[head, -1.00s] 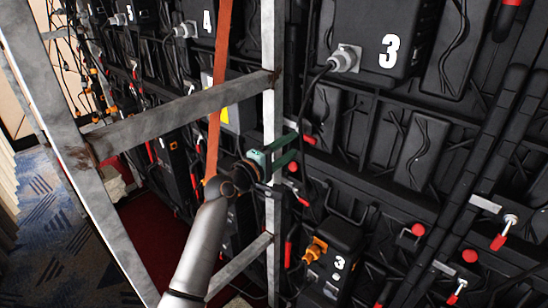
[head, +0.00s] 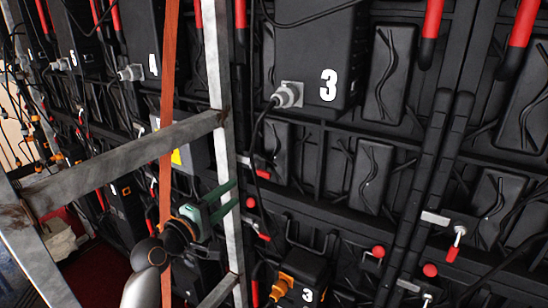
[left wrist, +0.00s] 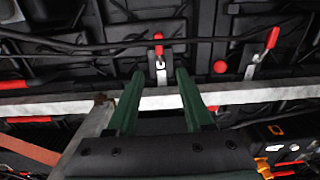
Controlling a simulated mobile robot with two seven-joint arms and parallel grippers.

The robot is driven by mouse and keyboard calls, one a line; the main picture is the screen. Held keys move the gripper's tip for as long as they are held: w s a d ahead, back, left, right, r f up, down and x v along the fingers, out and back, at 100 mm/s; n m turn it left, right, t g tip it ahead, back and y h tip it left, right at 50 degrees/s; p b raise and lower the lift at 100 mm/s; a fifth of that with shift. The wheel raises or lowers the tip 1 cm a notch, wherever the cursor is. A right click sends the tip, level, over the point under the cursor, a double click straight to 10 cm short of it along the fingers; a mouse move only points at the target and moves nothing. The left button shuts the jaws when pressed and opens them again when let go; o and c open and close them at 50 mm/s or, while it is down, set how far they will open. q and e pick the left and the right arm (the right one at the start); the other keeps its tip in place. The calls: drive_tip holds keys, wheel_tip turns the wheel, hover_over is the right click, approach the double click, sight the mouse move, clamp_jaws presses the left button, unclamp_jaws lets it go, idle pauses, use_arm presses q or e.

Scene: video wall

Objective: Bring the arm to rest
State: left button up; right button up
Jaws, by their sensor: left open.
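My left gripper (head: 230,198) is in the lower middle of the head view, beside the grey metal upright (head: 224,150) of the frame. Its two green fingers are apart and point right, toward the back of the video wall. My right gripper shows in neither view.
The wall's black panels carry boxes marked 3 (head: 315,60), cables and red-tipped latches (head: 453,250). A slanting metal beam (head: 120,160) and an orange strap (head: 168,100) stand close to my left arm. An orange plug (head: 284,286) is below right of the gripper.

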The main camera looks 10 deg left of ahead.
use_arm(q)
drive_tip(key=s+f+m+g+y, duration=0.1)
drive_tip(key=s+f+m, duration=0.1)
drive_tip(key=s+f, duration=0.35)
drive_tip(key=s+d+f+m+g+y, duration=0.1)
drive_tip(key=s+f+m+g, duration=0.1)
drive_tip(key=f, duration=0.7)
drive_tip(key=s+f+m+g+y, duration=0.1)
drive_tip(key=s+f+m, duration=0.2)
drive_tip(key=f, duration=0.4)
drive_tip(key=s+d+f+m+g, duration=0.2)
drive_tip(key=s+f+m, duration=0.2)
drive_tip(key=s, duration=0.6)
drive_tip(key=s+d+f+m+g, duration=0.1)
drive_tip(key=s+d+f+m, duration=0.1)
drive_tip(key=s+f+m, duration=0.3)
drive_tip(key=s+f, duration=0.4)
drive_tip(key=s, duration=0.1)
drive_tip(key=shift+f+g+y, duration=0.25)
drive_tip(key=shift+g+y, duration=0.15)
drive_tip(key=shift+s, duration=0.1)
